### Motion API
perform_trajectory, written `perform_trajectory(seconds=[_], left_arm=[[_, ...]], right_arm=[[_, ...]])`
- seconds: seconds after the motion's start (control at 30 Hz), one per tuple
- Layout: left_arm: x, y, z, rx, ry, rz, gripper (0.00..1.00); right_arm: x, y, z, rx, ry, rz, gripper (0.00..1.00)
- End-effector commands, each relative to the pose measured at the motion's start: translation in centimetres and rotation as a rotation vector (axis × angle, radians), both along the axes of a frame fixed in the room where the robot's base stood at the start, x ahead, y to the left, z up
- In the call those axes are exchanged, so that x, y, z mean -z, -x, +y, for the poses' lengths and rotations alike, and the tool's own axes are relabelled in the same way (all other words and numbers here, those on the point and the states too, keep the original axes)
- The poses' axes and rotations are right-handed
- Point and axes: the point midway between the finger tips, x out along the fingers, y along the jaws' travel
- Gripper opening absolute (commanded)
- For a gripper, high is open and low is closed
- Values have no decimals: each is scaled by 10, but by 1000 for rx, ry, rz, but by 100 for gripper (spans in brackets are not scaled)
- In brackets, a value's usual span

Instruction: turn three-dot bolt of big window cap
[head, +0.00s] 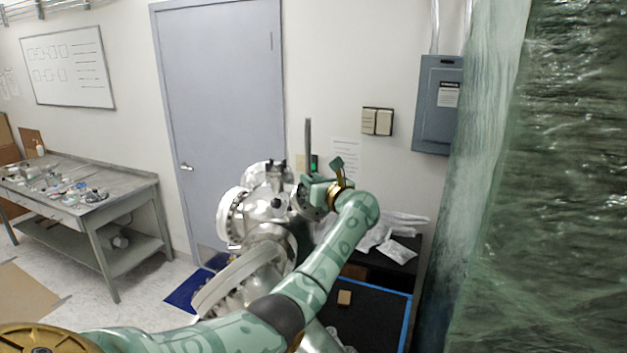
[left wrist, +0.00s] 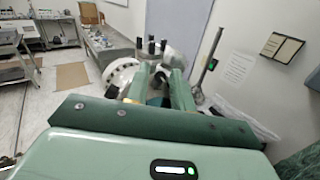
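The steel vacuum chamber (head: 262,215) stands left of centre in the head view, with several round bolted flanges. A large round flange (head: 245,275) faces the lower left, partly behind my left arm. I cannot tell which part is the big window cap. My left gripper (head: 308,190) is at the chamber's upper right side. In the left wrist view its two green fingers (left wrist: 161,76) stand apart, with part of the chamber (left wrist: 122,74) and dark upright pegs (left wrist: 151,46) beyond them. Nothing is clearly gripped. No three-dot mark is readable. My right gripper is out of view.
A workbench (head: 100,205) stands at left. A green translucent curtain (head: 560,180) fills the right side.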

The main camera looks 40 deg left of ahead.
Motion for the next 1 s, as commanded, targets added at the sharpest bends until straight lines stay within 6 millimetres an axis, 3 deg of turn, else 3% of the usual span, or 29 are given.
perform_trajectory(seconds=[0.03, 0.07, 0.1, 0.47, 1.0], left_arm=[[0, 0, 0, 0, 0, 0, 9], [0, 0, 0, 0, 0, 0, 1], [0, 0, 0, 0, 0, 0, 0], [1, 1, -1, 33, -6, 27, 0], [-1, 4, 1, 294, -56, 256, 0]], right_arm=[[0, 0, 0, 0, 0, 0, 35], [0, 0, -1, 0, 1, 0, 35], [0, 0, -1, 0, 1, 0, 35], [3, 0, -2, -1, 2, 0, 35], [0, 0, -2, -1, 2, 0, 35]])
